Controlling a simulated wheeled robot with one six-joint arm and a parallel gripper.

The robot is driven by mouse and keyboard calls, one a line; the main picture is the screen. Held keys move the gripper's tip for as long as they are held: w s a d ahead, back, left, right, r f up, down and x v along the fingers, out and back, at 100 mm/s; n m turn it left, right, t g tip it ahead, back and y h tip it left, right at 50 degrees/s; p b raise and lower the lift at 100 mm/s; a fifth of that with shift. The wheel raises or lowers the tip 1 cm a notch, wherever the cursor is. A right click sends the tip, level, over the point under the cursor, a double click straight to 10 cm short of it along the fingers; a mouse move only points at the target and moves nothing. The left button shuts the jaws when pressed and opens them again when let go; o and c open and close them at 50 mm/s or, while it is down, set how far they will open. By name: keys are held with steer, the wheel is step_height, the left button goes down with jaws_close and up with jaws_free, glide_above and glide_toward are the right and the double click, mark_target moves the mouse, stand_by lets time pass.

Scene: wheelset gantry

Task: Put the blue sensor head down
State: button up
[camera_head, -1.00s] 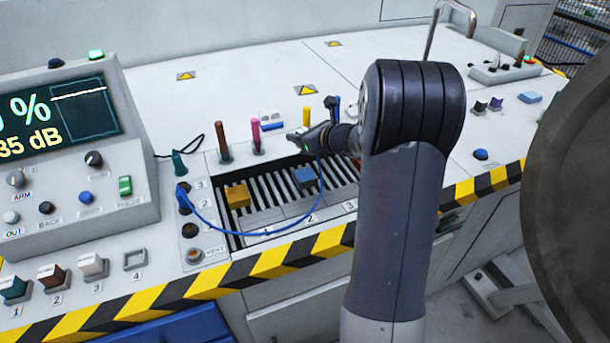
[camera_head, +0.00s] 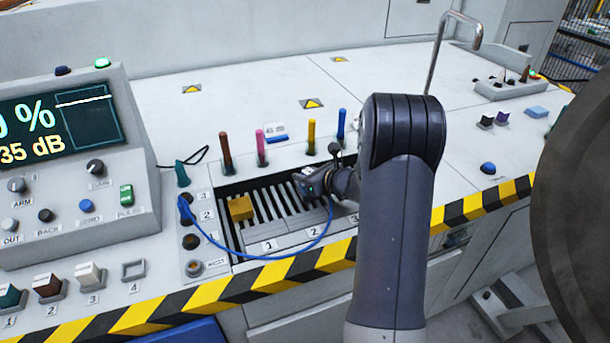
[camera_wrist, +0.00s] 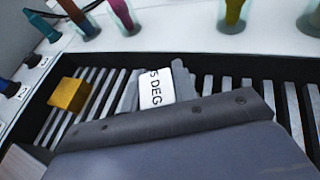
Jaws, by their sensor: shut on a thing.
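My gripper (camera_head: 306,187) is low over the slatted tray in the bench, near the marks 2 and 3. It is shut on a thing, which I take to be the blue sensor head. In the wrist view, a white label (camera_wrist: 156,88) ending in "5 DEG" shows between grey finger parts; the head's blue body is hidden. A blue cable (camera_head: 265,257) loops from the socket strip at the left to my gripper. I cannot tell whether the head touches the slats.
A yellow block (camera_head: 240,208) lies on the slats to the left. Upright brown (camera_head: 226,152), pink (camera_head: 261,147), yellow (camera_head: 311,137) and blue (camera_head: 341,125) sticks stand behind the tray. A console (camera_head: 75,165) stands left. A striped edge (camera_head: 290,275) runs in front.

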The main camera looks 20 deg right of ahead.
steer(key=shift+f, duration=0.2)
steer(key=o, duration=1)
steer(key=shift+o, duration=0.2)
steer(key=shift+r, duration=0.15)
steer(key=shift+s+r, duration=0.1)
steer(key=shift+r, duration=0.1)
steer(key=p+v, duration=0.1)
steer(key=v, duration=1)
steer(key=shift+s+d, duration=0.2)
steer(key=shift+s, duration=0.05)
